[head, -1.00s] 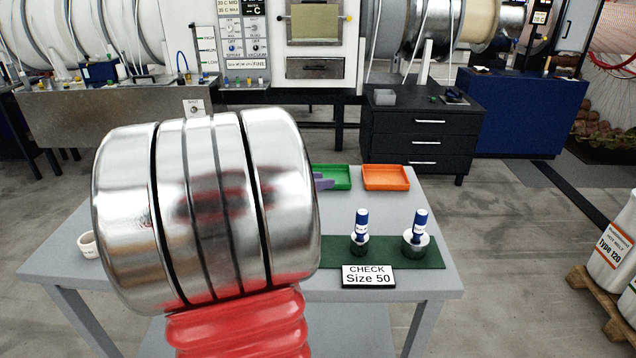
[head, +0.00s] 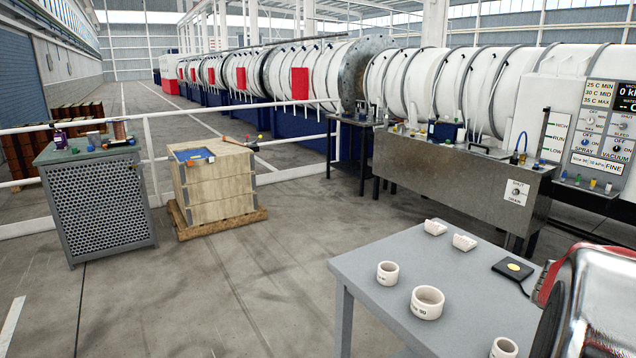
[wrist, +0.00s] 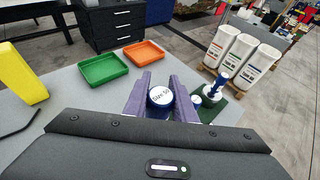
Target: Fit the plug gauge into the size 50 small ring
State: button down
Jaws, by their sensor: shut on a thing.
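In the wrist view my gripper (wrist: 161,84) is shut on a plug gauge (wrist: 160,96), with one purple finger on each side. I see the gauge's blue end with a white "Size 50" label; its lower part is hidden. A second blue-handled plug gauge (wrist: 222,84) stands in a pale holder to the right. In the head view, white rings stand on the grey table: a smaller ring (head: 387,273), a wider ring (head: 427,302) whose mark seems to end in 50, and a ring (head: 503,348) cut by the bottom edge. My gripper is outside the head view.
The wrist view shows a green tray (wrist: 103,70), an orange tray (wrist: 145,54) and a yellow object (wrist: 20,74). The table's left part is otherwise clear.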

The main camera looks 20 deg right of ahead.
notch_tip(320, 180, up, 5)
jog(key=w+f+n+t+h, duration=0.1)
jog(key=w+f+n+t, duration=0.15)
jog(key=w, duration=0.75)
jog(key=w+a+f+n+t, duration=0.3)
jog(key=w+a, duration=0.2)
jog(key=w, duration=0.3)
jog(key=w+a+f+n+t, duration=0.35)
jog(key=w+a, duration=0.25)
jog(key=w, duration=0.2)
jog(key=w+a+f+n+t, duration=0.2)
jog(key=w+a+t, duration=0.25)
jog(key=w, duration=0.35)
jog(key=w+a+f+n+t+y, duration=0.2)
jog(key=w+a+f+n, duration=0.1)
jog(key=a, duration=1)
jog(key=w+a+f+n+t+y, duration=0.2)
jog(key=w+a+f+n+y, duration=0.1)
jog(key=a, duration=1)
jog(key=w+a+f+n+t+y, duration=0.2)
jog(key=w+a+f+n+y, duration=0.1)
jog(key=a, duration=1)
jog(key=w+f+n, duration=0.1)
jog(key=w, duration=0.1)
jog(key=shift+w+a+f, duration=0.15)
jog(key=shift+w+a, duration=0.05)
jog(key=shift+w, duration=0.1)
jog(key=shift+d+t, duration=0.1)
jog(key=shift+t, duration=0.25)
